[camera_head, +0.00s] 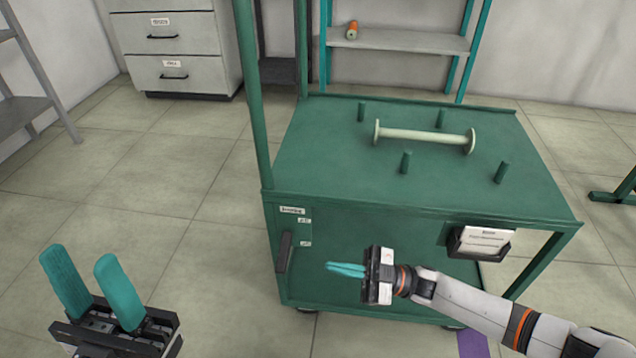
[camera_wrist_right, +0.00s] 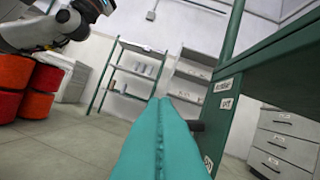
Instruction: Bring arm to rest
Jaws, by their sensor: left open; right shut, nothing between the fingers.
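My left gripper (camera_head: 92,290) is in the lower left of the head view, its two teal fingers apart and empty, above the floor. My right gripper (camera_head: 345,269) is in front of the green cart, with its teal fingers closed together and pointing left. Its shut fingers also fill the lower middle of the right wrist view (camera_wrist_right: 160,140). Nothing is between them. The right arm (camera_head: 470,306) reaches in from the lower right. Whether the right gripper touches the cart front cannot be told.
The green cart (camera_head: 330,168) carries a pale empty bobbin (camera_head: 425,136) lying among several green pegs. A dark handle (camera_head: 284,252) and a document holder (camera_head: 480,243) are on its front. Red-orange spools (camera_wrist_right: 45,90) stand at left in the wrist view. The floor (camera_head: 130,210) at left is clear.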

